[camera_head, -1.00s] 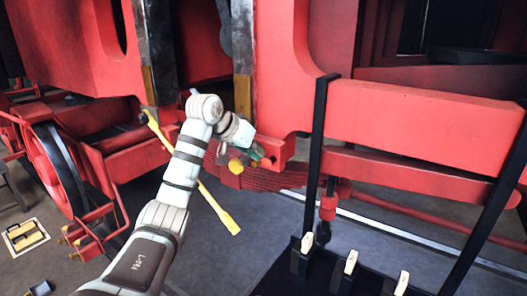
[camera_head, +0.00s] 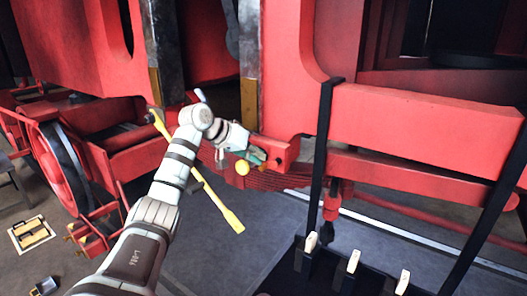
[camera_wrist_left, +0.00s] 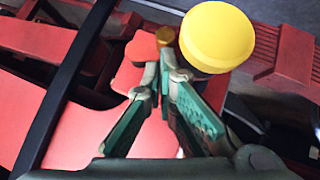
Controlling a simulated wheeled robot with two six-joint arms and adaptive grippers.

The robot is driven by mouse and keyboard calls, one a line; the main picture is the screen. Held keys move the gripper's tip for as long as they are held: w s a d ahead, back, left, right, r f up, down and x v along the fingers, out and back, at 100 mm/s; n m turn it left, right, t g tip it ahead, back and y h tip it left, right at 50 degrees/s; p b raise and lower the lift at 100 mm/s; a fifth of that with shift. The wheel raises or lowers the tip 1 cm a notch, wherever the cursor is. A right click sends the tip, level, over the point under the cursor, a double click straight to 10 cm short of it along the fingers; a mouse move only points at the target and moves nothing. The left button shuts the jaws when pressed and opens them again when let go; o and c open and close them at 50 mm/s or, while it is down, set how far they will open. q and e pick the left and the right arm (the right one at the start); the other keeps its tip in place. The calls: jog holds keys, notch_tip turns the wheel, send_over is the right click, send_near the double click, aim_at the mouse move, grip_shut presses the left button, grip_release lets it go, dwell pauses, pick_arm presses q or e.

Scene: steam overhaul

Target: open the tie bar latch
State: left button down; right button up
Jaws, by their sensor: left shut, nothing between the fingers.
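My left gripper (camera_head: 259,157) is at the red bracket (camera_head: 284,152) on the locomotive frame, close to a round yellow knob (camera_head: 243,167). In the left wrist view the green-padded fingers (camera_wrist_left: 166,78) are shut with nothing between them. The yellow knob (camera_wrist_left: 217,36) looms large just right of the fingertips; I cannot tell whether they touch. Which part is the tie bar latch is not clear. A long yellow bar (camera_head: 213,198) slants down behind my left arm. My right gripper is not in view.
Red leaf springs (camera_head: 268,180) lie just below the gripper. A black rack (camera_head: 320,264) with upright posts and several white-tipped handles stands at the front right. A wheel (camera_head: 62,165) is at the left. Grey floor is clear at lower middle.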

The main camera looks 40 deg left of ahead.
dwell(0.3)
pick_arm(q)
jog(key=r+p, duration=0.2)
jog(key=a+r+p, duration=0.1)
jog(key=r+p, duration=0.1)
jog(key=b+v, duration=0.2)
jog(key=v, duration=0.8)
jog(key=shift+d, duration=0.35)
jog(key=shift+d+r+m+y, duration=0.25)
jog(key=shift+r+m+y, duration=0.05)
jog(key=shift+y, duration=0.2)
